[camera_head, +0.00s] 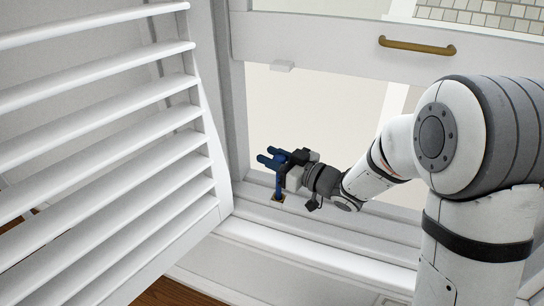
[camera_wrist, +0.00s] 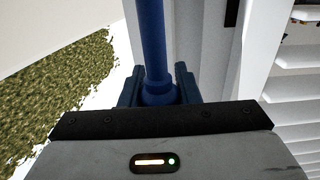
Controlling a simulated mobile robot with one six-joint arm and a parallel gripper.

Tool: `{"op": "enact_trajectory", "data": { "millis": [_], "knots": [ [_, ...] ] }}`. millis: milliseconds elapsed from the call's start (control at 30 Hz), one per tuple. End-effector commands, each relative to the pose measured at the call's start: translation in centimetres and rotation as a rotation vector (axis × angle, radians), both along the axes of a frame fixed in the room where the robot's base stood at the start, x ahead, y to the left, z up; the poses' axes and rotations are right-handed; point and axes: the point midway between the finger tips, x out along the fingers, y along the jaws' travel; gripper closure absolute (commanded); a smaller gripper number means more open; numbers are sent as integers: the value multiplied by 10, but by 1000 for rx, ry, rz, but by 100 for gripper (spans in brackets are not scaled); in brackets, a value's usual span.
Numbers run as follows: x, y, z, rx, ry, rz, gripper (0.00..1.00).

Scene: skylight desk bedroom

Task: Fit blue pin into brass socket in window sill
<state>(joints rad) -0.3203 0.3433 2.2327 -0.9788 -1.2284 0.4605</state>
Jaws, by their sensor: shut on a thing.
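My gripper (camera_head: 268,156) has dark blue fingers and is shut on the blue pin (camera_head: 278,184), just above the window sill (camera_head: 330,226). The pin hangs down below the fingers, roughly upright. Its lower end meets the small brass socket (camera_head: 277,199) in the picture; I cannot tell whether the tip is inside it or just over it. In the wrist view the blue pin (camera_wrist: 152,42) runs up out of the picture from a wider collar between the fingers (camera_wrist: 160,88). The socket does not show there.
A white louvred shutter (camera_head: 110,150) stands open close to the left of my gripper. The window frame (camera_head: 238,110) rises behind it. A raised sash with a brass handle (camera_head: 417,46) is above. The sill to the right of the socket is clear but lies partly under my arm.

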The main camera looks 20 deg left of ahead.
Motion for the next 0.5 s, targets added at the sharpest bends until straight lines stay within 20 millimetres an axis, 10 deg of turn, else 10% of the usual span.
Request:
{"op": "enact_trajectory", "data": {
  "millis": [400,433,500],
  "knots": [
    [0,-1,-11,0,0,-1,93],
    [0,-1,-10,0,0,-1,68],
    [0,-1,-10,0,0,-1,63]
  ]
}}
